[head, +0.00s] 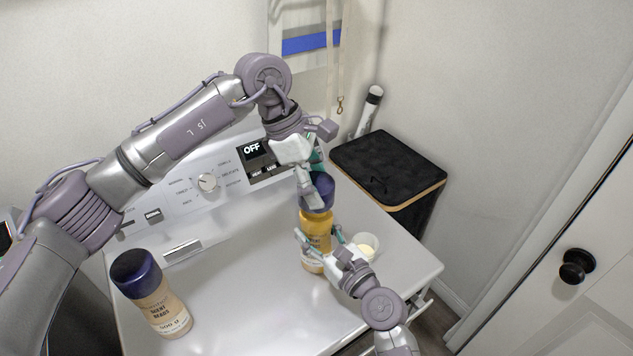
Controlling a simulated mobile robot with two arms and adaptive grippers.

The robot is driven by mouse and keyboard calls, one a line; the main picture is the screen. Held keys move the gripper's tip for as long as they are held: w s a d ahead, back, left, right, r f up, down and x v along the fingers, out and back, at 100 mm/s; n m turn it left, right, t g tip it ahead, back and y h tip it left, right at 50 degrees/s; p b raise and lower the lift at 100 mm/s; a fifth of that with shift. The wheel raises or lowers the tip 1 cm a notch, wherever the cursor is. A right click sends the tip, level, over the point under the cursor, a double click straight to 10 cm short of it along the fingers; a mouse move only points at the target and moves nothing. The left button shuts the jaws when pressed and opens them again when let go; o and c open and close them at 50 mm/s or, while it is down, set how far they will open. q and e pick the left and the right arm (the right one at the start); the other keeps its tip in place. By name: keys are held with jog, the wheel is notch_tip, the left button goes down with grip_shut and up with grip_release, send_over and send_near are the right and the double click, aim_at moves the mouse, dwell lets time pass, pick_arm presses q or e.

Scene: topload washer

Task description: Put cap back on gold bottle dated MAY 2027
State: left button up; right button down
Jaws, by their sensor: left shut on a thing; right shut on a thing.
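A gold bottle (316,231) stands on the right part of the white washer top. My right gripper (318,240) is shut on its body from the lower right. A dark blue cap (319,191) is directly above the bottle's neck, and my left gripper (313,180) is shut on it from above. I cannot tell whether the cap touches the neck or sits slightly apart. The bottle's date is not readable. A second bottle (162,303), pale beige with a dark blue cap on, stands at the left front of the washer top.
The washer top (245,290) is clear between the two bottles. A small translucent cup (366,245) stands just right of the gold bottle. The control panel (207,183) rises behind. A black-topped bin (387,165) stands beyond the washer's right edge.

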pick_arm(q)
jog(key=shift+f, duration=0.9)
jog(key=shift+f, duration=0.65)
jog(key=o, duration=0.9)
jog(key=v, duration=1.2)
jog(key=shift+w, duration=0.1)
pick_arm(e)
jog(key=shift+c, duration=1.5)
grip_release()
